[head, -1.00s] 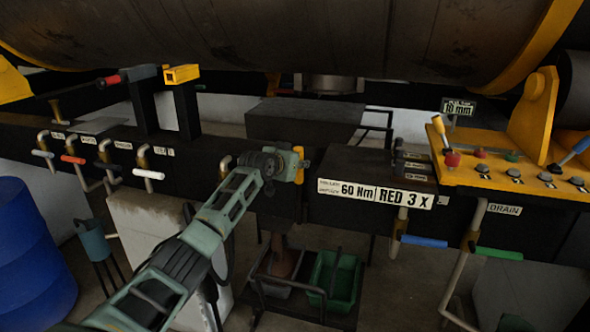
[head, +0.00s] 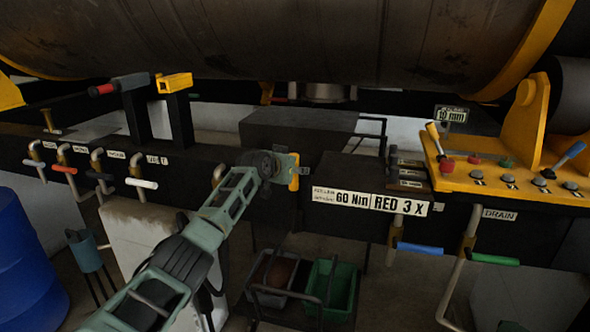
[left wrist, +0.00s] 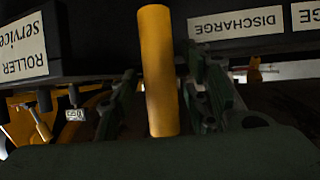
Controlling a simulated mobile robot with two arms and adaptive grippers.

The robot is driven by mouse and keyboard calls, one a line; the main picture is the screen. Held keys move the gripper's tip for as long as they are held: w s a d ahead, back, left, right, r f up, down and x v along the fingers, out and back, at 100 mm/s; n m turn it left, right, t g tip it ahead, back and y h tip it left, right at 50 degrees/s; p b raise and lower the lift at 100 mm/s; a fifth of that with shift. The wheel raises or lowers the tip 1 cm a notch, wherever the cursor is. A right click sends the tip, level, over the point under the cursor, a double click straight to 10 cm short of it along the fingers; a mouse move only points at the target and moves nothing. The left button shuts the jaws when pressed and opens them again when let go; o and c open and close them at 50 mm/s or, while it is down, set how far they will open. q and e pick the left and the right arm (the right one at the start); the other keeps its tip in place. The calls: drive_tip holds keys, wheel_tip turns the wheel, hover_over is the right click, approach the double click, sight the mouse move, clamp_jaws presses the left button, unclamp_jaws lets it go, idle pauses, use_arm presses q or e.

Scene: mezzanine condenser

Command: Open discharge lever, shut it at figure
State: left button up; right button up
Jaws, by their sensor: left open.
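The yellow discharge lever handle (head: 294,180) hangs upright on the dark beam; in the left wrist view the yellow handle (left wrist: 157,75) stands between my two fingers. The upside-down DISCHARGE label (left wrist: 236,23) is beside it there. My left gripper (head: 290,168) is at the handle, and it also shows in the left wrist view (left wrist: 162,103), open with a finger on each side. I cannot tell whether either finger touches. A small dark display (head: 451,114) above the yellow panel appears to read 10 mm. My right gripper is not in view.
Blue (head: 419,249) and green (head: 494,259) lever handles hang right, with a DRAIN label. Several levers hang left, including a white one (head: 142,183). A large drum (head: 280,35) lies above; a green bin (head: 330,289) stands below.

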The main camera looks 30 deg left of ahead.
use_arm(q)
drive_tip(key=shift+s+a, duration=0.1)
drive_tip(key=shift+s, duration=0.05)
drive_tip(key=shift+s+r, duration=0.15)
drive_tip(key=shift+s, duration=0.25)
drive_tip(key=v, duration=1.1)
drive_tip(key=shift+w+r, duration=0.1)
idle(0.7)
